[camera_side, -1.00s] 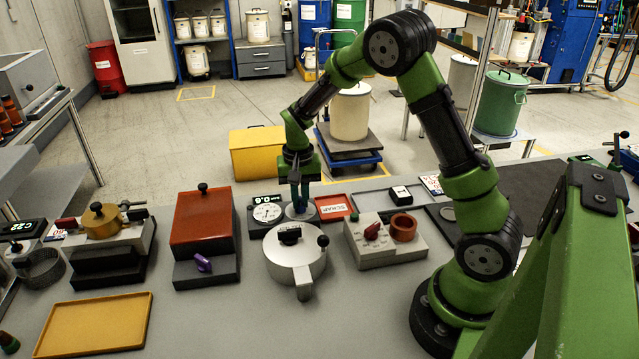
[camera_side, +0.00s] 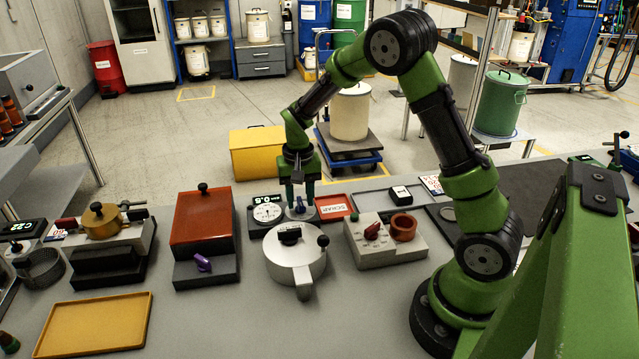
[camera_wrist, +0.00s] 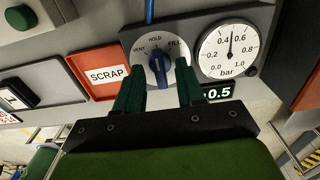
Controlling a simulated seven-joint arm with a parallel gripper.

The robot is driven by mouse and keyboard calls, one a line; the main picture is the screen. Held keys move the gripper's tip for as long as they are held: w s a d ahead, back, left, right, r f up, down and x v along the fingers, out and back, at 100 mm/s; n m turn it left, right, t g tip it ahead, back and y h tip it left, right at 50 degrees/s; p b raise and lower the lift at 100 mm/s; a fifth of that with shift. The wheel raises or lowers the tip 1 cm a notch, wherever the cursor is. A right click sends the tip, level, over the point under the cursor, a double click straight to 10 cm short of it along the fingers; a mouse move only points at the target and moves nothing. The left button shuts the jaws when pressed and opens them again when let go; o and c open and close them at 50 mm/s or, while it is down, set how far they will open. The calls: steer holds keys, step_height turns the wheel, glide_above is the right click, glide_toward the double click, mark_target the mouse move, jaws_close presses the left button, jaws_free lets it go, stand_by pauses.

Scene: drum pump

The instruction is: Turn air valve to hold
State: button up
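The air valve (camera_wrist: 158,67) is a blue knob on a round light dial marked VENT, HOLD and FILL. Its narrow end points up at about HOLD in the wrist view. It also shows in the side view (camera_side: 299,207). My gripper (camera_wrist: 160,88) is open, its two green fingers apart on either side of the knob with visible gaps. In the side view my gripper (camera_side: 299,205) reaches down over the dial. The pressure gauge (camera_wrist: 229,50) beside the valve has its needle near 0.5 bar. The digital display (camera_wrist: 217,93) below it reads 0.5, partly hidden.
A red SCRAP tray (camera_wrist: 96,73) lies beside the valve panel. A round metal pot (camera_side: 294,262) with a black knob stands in front of it. An orange-red box (camera_side: 203,217) and a grey block with a red knob (camera_side: 384,243) flank it. A yellow tray (camera_side: 95,322) lies front left.

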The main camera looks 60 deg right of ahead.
mark_target(300, 201)
step_height(300, 201, up, 17)
stand_by(0.6)
